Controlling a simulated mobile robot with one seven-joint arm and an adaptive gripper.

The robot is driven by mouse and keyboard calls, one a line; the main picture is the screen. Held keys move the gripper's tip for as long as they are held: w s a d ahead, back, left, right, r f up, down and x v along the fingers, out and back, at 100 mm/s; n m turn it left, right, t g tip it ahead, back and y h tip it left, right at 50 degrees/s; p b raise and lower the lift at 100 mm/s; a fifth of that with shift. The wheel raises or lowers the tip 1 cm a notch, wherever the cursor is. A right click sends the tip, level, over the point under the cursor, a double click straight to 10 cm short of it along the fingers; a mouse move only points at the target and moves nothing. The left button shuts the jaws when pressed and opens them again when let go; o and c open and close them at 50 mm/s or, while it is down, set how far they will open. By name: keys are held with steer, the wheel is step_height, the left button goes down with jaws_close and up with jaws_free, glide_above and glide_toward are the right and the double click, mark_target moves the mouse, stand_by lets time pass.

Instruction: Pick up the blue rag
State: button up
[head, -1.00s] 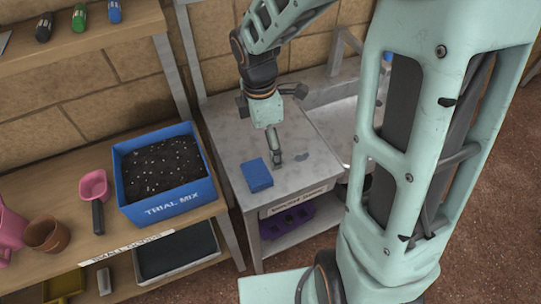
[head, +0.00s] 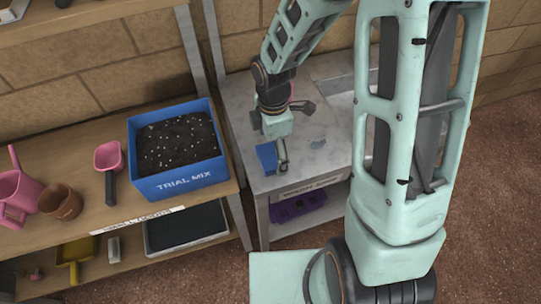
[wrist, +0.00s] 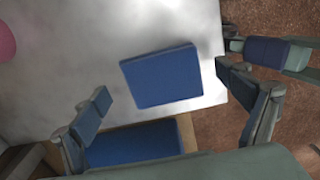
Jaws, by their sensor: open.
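The blue rag (head: 266,157) is a flat, folded rectangle on the grey worktop, partly hidden by my gripper in the head view. In the wrist view the rag (wrist: 162,77) lies slightly tilted near the worktop's edge, fully visible between and ahead of my fingers. My gripper (head: 283,162) hangs over the worktop by the rag's right side in the head view. In the wrist view my gripper (wrist: 165,86) is open and empty, one finger on each side of the rag. The exact height above the rag is hard to tell.
A sink basin (head: 345,95) is set at the worktop's back right. A purple tray (head: 298,207) sits on the shelf below. A second blue rectangle (wrist: 140,142) shows lower in the wrist view.

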steer(key=shift+f, duration=0.55)
steer(key=c, duration=1.2)
steer(key=shift+r, duration=0.1)
steer(key=shift+c, duration=0.2)
